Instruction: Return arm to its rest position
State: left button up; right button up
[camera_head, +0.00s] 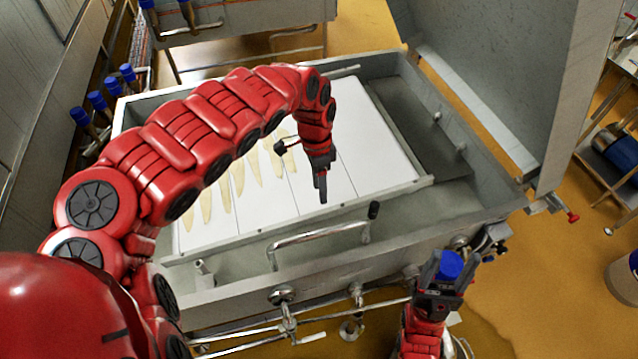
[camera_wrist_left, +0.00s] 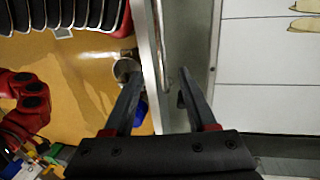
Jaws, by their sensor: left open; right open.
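My left arm (camera_head: 210,125) is red and reaches over the steel vat (camera_head: 240,255) from the left. My left gripper (camera_head: 321,188) points down above the white surface (camera_head: 370,140) in the vat. In the left wrist view its two dark fingers (camera_wrist_left: 160,85) are spread, with nothing between them but the view of the vat's edge. My right gripper (camera_head: 438,285) is in front of the vat at lower right, with its fingers apart. A blue object (camera_head: 451,264) shows between those fingers; I cannot tell whether it touches them.
Several pale, thin pieces (camera_head: 239,178) lie on the white surface. A bent metal handle (camera_head: 320,233) runs along the vat's front. The raised steel lid (camera_head: 500,85) stands at right. Blue-capped items (camera_head: 98,101) stand at left. Yellow floor (camera_head: 575,275) is open at right.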

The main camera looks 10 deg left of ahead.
pick_arm(q)
jog(key=shift+w+a+r, duration=0.1)
jog(key=shift+r, duration=0.45)
